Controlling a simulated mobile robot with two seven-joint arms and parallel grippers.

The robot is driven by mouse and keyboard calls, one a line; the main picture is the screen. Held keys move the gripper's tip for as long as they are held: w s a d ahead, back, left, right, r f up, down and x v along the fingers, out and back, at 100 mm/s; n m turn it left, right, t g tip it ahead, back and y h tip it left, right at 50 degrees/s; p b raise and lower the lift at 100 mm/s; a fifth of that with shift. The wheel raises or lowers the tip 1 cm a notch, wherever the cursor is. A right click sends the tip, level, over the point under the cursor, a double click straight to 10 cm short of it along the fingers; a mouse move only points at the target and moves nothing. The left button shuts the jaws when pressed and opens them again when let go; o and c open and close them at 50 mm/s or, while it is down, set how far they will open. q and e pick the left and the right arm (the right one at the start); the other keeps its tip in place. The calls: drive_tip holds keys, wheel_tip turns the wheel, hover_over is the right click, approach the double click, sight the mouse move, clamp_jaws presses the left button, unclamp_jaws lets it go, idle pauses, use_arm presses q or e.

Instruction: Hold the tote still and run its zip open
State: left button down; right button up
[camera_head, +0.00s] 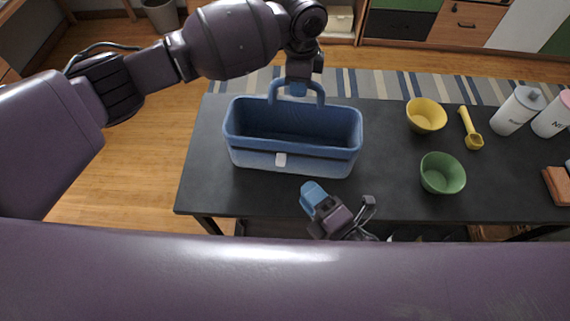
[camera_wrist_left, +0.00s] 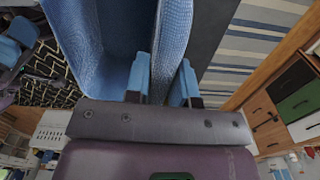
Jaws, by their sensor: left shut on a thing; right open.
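The blue tote (camera_head: 290,165) stands upright on the dark table, its top open and its inside showing. A small white tab (camera_head: 281,160), likely the zip pull, is on its front face, left of the middle. My left gripper (camera_head: 297,90) is at the far side by the raised handle (camera_head: 272,95). In the left wrist view its blue fingers (camera_wrist_left: 162,82) are either side of the tote's blue fabric (camera_wrist_left: 172,30). Whether that is handle or back wall is unclear. My right gripper (camera_head: 312,196) is open, apart from the tote, in front of its right half.
The dark table (camera_head: 385,185) also holds a yellow bowl (camera_head: 426,116), a green bowl (camera_head: 442,174), a yellow scoop (camera_head: 470,130), white bottles (camera_head: 515,112) and a brown block (camera_head: 556,186) to the right. The table is clear left of the tote.

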sight(281, 159)
drive_tip(key=x, duration=0.9)
clamp_jaws()
